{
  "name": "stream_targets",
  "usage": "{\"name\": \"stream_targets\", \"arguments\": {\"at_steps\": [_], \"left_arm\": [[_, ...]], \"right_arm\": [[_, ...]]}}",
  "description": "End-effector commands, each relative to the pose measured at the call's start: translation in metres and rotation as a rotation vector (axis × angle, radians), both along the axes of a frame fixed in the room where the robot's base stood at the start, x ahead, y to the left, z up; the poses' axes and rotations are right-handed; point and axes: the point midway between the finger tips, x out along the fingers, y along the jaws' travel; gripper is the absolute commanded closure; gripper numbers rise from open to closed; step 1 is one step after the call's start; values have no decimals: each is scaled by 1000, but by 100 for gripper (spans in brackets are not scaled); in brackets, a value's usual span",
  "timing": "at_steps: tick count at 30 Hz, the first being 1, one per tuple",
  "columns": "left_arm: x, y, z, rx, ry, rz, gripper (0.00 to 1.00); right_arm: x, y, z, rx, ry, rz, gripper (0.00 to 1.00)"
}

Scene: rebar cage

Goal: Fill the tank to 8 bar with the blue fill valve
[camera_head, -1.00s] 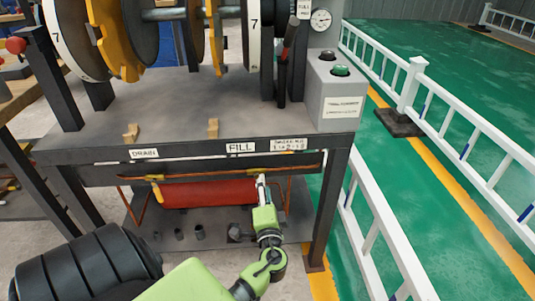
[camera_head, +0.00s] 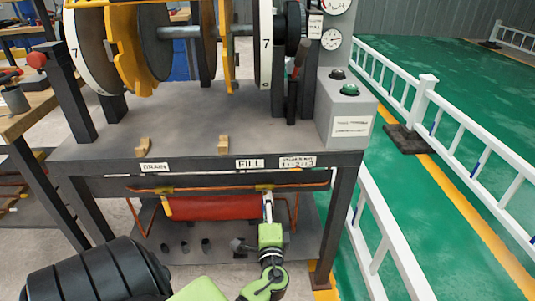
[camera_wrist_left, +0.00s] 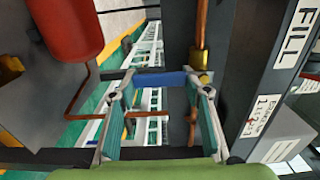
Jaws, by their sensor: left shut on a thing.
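The red tank (camera_head: 215,207) lies under the bench, below the FILL label (camera_head: 250,163); it also shows in the left wrist view (camera_wrist_left: 70,28). My left gripper (camera_head: 267,205) is under the bench edge, below that label. In the left wrist view my left gripper (camera_wrist_left: 162,92) has its two fingers shut on the blue fill valve handle (camera_wrist_left: 160,79), which spans between them. A brass fitting (camera_wrist_left: 202,62) on a copper pipe sits beside the handle. A round gauge (camera_head: 332,40) stands on the bench's right; its reading is too small to tell. My right gripper is not in view.
The DRAIN label (camera_head: 155,167) and a yellow handle (camera_head: 167,206) are left of the fill valve. A bench leg (camera_head: 337,230) stands right of my left gripper. A control box (camera_head: 345,112) stands on the bench. A white railing (camera_head: 390,245) runs along the right.

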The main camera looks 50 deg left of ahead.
Motion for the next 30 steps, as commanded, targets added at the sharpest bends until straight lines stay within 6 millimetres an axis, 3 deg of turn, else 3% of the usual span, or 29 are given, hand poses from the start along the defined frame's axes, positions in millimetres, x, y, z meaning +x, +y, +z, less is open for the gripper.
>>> {"name": "stream_targets", "arguments": {"at_steps": [1, 2, 3, 17, 30], "left_arm": [[0, 2, 2, 9, 3, 2, 95], [0, 2, 2, 8, 2, 2, 49], [0, 2, 2, 8, 2, 2, 38], [-6, -7, 0, 2, 2, 0, 38], [-63, -72, 0, 2, 2, 2, 38]], "right_arm": [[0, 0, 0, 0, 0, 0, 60], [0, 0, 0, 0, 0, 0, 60], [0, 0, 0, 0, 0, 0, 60], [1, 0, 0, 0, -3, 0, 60], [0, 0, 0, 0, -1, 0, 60]]}}
